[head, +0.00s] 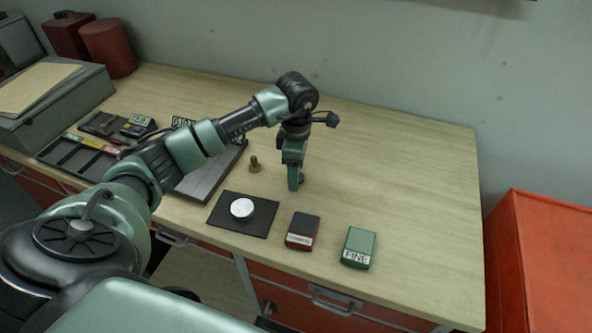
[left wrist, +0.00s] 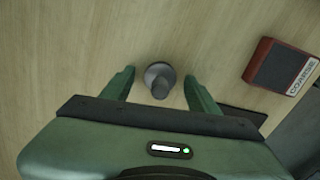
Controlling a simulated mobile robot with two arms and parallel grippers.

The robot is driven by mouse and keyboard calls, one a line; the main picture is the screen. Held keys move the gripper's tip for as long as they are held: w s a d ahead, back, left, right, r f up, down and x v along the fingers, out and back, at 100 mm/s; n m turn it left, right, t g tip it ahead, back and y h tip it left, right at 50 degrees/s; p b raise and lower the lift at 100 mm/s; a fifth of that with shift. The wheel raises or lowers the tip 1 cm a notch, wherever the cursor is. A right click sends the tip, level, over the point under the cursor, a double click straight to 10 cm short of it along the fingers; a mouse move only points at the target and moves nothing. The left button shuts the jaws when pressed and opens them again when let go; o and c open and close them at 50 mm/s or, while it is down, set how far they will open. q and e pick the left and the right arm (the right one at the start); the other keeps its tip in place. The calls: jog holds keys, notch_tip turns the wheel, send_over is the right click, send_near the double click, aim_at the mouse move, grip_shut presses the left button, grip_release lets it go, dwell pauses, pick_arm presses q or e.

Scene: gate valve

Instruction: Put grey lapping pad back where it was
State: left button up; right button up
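A grey lapping pad (left wrist: 159,76) with a round foot and a knob on top stands upright on the wooden table in the left wrist view. My left gripper (left wrist: 160,82) is open, with one finger on each side of the pad and a visible gap on both sides. In the head view my left gripper (head: 295,181) points down over the table behind the red block, and it mostly hides the grey pad. My right gripper is not in view.
A white disc (head: 242,208) lies on a black mat (head: 262,228). A brass knobbed piece (head: 254,164) stands left of the gripper. A red COARSE block (head: 303,231), also in the left wrist view (left wrist: 281,67), and a green FINE block (head: 359,247) lie near the front edge. The table's right side is clear.

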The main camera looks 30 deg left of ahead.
pick_arm(q)
jog(key=shift+r+p, duration=0.3)
notch_tip(320, 180, up, 10)
jog(key=b, duration=0.3)
jog(key=shift+r, duration=0.9)
